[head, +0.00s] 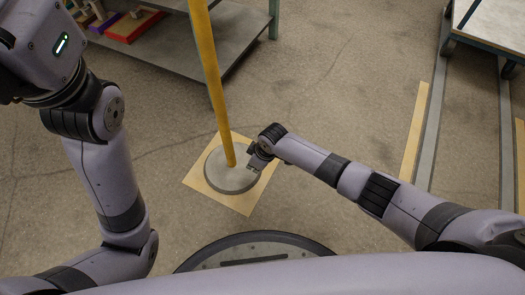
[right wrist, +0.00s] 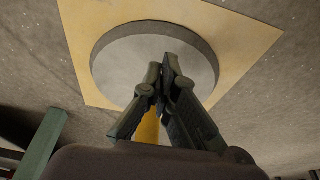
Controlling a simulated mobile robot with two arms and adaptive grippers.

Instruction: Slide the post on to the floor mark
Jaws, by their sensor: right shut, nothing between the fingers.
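The post is a yellow pole (head: 211,80) on a round grey base (head: 224,180). It stands upright, with its base lying within the pale yellow square floor mark (head: 243,206) in the head view. In the right wrist view the base (right wrist: 135,65) has the mark (right wrist: 80,50) showing around its visible edges. Part of the pole (right wrist: 151,128) shows between my fingers and the lower edge. My right gripper (head: 253,163) is shut and empty, low over the base and just right of the pole; its fingertips (right wrist: 170,62) show too. I cannot tell whether it touches the post. My left gripper is out of view.
A grey metal shelf (head: 185,50) with red and purple items stands behind the post. A table (head: 495,25) is at the upper right. Grey and yellow strips (head: 414,130) run along the floor at right. Floor on both sides of the mark is clear.

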